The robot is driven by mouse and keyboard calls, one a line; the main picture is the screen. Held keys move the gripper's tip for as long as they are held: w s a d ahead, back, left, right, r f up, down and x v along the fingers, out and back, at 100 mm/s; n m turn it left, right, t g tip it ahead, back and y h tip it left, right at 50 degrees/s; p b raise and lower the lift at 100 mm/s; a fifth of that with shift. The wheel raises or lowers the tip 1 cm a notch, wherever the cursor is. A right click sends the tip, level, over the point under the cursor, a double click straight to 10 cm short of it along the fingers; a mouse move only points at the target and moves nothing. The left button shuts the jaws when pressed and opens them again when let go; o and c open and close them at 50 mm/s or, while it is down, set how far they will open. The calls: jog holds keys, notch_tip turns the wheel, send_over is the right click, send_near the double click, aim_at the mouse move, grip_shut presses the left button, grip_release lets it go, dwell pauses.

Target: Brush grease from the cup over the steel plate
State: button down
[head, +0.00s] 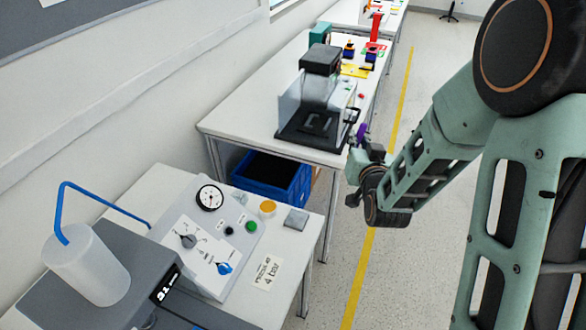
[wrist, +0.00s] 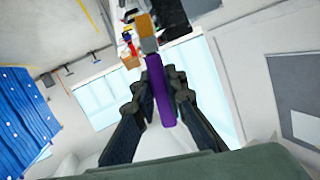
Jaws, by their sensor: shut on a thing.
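My gripper (head: 358,137) is shut on a brush, which shows as a purple handle (head: 362,131) in the head view. In the wrist view my gripper (wrist: 160,84) has both fingers against the purple brush handle (wrist: 164,100). The brush's grey band and tan bristles (wrist: 146,26) point away from the fingers. A small cup with yellow-orange grease (head: 268,207) stands on the near table. The square grey steel plate (head: 296,219) lies right of the cup, near the table's right edge. My gripper is well apart from both, up and to the right of them in the head view.
A panel with a gauge (head: 210,198), knobs and buttons is left of the cup. A grey machine with a white cylinder (head: 86,262) stands at the front left. A blue crate (head: 272,174) is below the far table, which holds a black machine (head: 318,120). Floor is clear at right.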

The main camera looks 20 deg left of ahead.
jog(key=s+a+f+n+g+y+b, duration=0.1)
jog(key=s+a+f+n+b, duration=0.1)
jog(key=a+f, duration=0.4)
jog(key=s+a+f+n+g+y+b, duration=0.1)
jog(key=s+a+f+n+y+b, duration=0.1)
jog(key=s+a+f, duration=0.2)
jog(key=shift+s+a+f+n+g, duration=0.15)
jog(key=shift+a+f+n+g, duration=0.2)
jog(key=shift+a+f, duration=1.4)
jog(key=shift+a+r, duration=0.6)
jog(key=shift+r, duration=0.1)
